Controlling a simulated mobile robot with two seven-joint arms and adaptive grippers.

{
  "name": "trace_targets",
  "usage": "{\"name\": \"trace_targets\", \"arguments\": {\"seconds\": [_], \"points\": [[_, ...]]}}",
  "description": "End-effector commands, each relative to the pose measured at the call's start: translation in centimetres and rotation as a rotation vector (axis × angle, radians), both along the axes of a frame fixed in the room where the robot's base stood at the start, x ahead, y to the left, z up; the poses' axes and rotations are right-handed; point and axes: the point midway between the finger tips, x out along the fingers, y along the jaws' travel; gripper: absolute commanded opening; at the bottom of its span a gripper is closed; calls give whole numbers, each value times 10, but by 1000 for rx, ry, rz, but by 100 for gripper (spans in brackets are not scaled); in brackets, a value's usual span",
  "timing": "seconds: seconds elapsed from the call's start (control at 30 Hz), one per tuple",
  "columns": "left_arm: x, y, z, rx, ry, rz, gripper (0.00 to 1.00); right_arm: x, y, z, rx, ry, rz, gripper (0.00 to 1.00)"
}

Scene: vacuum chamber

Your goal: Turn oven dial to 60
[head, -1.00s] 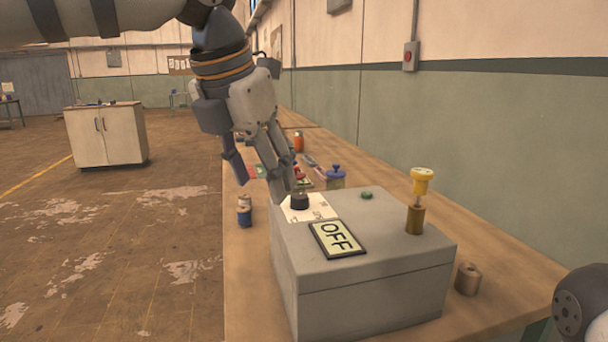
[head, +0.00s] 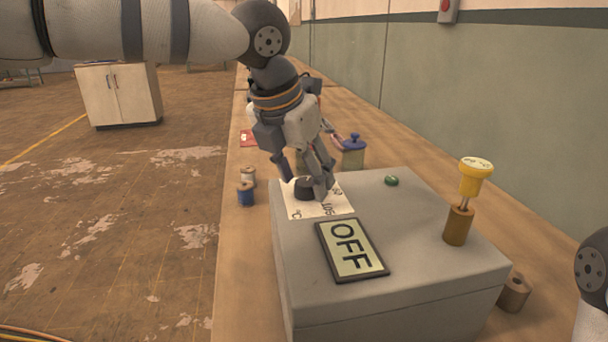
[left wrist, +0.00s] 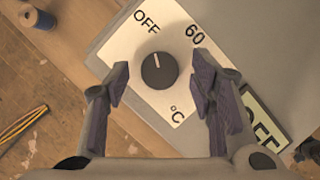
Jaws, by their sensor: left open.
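The oven is a grey box (head: 400,283) on the bench. Its black dial (head: 305,188) sits on a white scale plate (head: 318,209) at the box's left side. In the left wrist view the dial (left wrist: 159,70) has its white mark toward OFF, and the 60 label (left wrist: 195,35) is up and to the right. My left gripper (head: 304,187) is open, with its fingers on either side of the dial in the head view. In the left wrist view its fingertips (left wrist: 161,78) stand apart from the dial. A display (head: 350,250) on the box reads OFF.
A blue-lidded jar (head: 353,151) is behind. The wall is at the right.

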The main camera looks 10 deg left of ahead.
Motion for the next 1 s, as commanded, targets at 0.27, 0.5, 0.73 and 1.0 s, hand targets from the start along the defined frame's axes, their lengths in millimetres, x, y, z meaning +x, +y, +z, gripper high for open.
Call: {"name": "trace_targets", "arguments": {"seconds": [0.27,0.5,0.73,1.0], "points": [[2,-1,-4,1,-1,-1,50,1,0,1,0,-3,0,52],[1,-1,-3,1,-1,-1,3,1,0,1,0,-3,0,52],[2,-1,-4,0,-1,-9,3,1,0,1,0,-3,0,52],[2,0,-4,-1,0,-118,3,0,0,0,0,-2,0,52]]}}
